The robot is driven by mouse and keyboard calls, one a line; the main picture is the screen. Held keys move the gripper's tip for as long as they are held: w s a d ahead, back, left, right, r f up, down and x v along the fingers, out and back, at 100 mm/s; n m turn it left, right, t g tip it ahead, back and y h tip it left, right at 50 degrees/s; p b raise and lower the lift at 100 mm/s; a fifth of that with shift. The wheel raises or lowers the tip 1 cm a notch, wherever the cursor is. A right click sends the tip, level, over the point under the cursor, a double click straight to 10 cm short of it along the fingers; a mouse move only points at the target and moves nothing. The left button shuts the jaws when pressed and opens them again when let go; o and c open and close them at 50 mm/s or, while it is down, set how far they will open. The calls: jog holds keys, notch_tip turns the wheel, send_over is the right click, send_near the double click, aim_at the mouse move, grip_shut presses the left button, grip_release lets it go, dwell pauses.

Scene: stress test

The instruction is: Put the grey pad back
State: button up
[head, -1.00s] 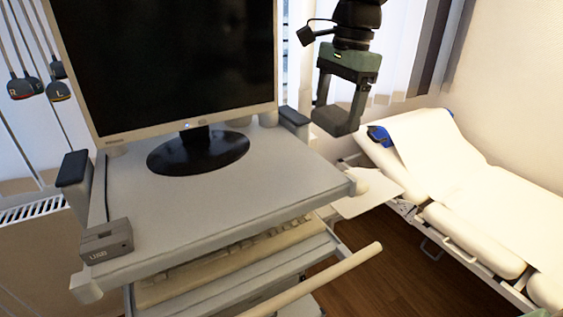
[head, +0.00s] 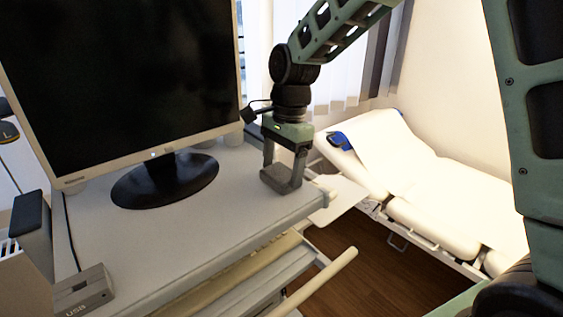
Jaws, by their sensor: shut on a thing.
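The grey pad (head: 273,181) is a small, flat-sided dark grey block between the fingertips of my gripper (head: 281,177). My gripper points down and is shut on the pad. Both are at the right rear part of the cart's pale top (head: 225,210), to the right of the monitor foot. The pad's underside is hidden, and I cannot tell whether it touches the top.
A monitor (head: 125,80) on a black oval foot (head: 165,182) fills the left. A grey USB box (head: 85,290) sits front left, near a dark side handle (head: 30,228). A white couch (head: 425,180) stands right. The cart's middle top is clear.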

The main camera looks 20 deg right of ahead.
aim_at(288, 169)
jog(key=o, duration=0.9)
notch_tip(288, 169, up, 12)
jog(key=d+b, duration=0.2)
jog(key=s+a+f+n, duration=0.4)
jog(key=s+a+n, duration=0.1)
jog(key=s+n, duration=0.15)
jog(key=s+a+f+n, duration=0.4)
jog(key=s+n, duration=0.2)
jog(key=s, duration=0.2)
jog(key=s+f+n, duration=0.2)
jog(key=s+n, duration=0.1)
jog(key=s, duration=0.1)
jog(key=s+f+n, duration=0.2)
jog(key=s+n, duration=0.1)
jog(key=s, duration=0.1)
jog(key=s+f+n+h, duration=0.1)
jog(key=s+f+n, duration=0.1)
jog(key=s+n, duration=0.1)
jog(key=shift+s+d+f+n, duration=0.25)
jog(key=shift+s+f+n, duration=0.1)
jog(key=shift+s, duration=0.35)
